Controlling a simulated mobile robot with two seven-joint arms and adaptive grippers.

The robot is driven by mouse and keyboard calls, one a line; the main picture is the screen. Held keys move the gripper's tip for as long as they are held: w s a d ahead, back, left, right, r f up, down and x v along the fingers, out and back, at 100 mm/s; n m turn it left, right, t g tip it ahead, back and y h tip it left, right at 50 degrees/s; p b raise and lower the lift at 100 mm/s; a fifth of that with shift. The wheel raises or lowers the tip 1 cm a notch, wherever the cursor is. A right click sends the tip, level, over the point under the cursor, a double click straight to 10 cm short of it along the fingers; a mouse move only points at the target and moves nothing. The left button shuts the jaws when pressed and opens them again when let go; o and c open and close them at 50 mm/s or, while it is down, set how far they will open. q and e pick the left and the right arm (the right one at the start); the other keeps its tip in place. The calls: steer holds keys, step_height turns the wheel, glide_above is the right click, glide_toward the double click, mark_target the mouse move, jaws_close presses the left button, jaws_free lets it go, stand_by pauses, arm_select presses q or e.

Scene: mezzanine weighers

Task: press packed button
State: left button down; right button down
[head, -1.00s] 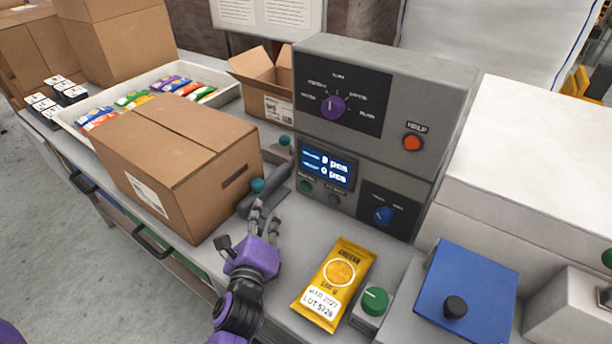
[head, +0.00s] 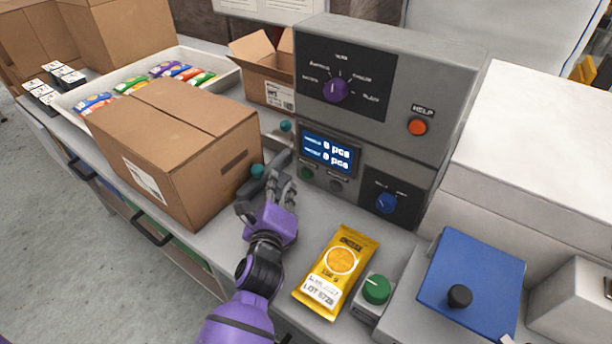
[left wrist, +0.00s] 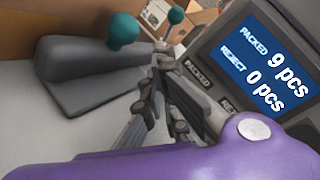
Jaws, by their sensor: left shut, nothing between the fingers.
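The grey weigher console (head: 395,75) has a blue display (head: 328,152); in the left wrist view the display (left wrist: 268,72) reads PACKED 9 pcs and REJECT 0 pcs. The green packed button (head: 306,173) is below the display's left end, with a dark reject button (head: 336,185) to its right. My left gripper (head: 284,172) is shut and empty, its fingertips close in front and left of the packed button. In the left wrist view the fingers (left wrist: 165,68) are beside the PACKED label (left wrist: 198,74) and cover the button; contact cannot be told. My right gripper is not in view.
A teal-knobbed grey lever unit (left wrist: 90,75) stands close left of the fingers. A closed carton (head: 180,140) is left of my arm.

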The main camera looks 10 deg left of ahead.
mark_target(306, 174)
arm_select(q)
steer(key=shift+w+d, duration=0.25)
steer(key=shift+w, duration=0.5)
steer(key=shift+w+d, duration=0.25)
steer(key=shift+w, duration=0.45)
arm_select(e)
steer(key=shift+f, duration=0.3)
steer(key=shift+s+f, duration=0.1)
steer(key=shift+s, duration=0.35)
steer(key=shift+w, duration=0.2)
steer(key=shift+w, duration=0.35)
arm_select(q)
steer(key=shift+w+d, duration=0.15)
steer(key=shift+w, duration=0.2)
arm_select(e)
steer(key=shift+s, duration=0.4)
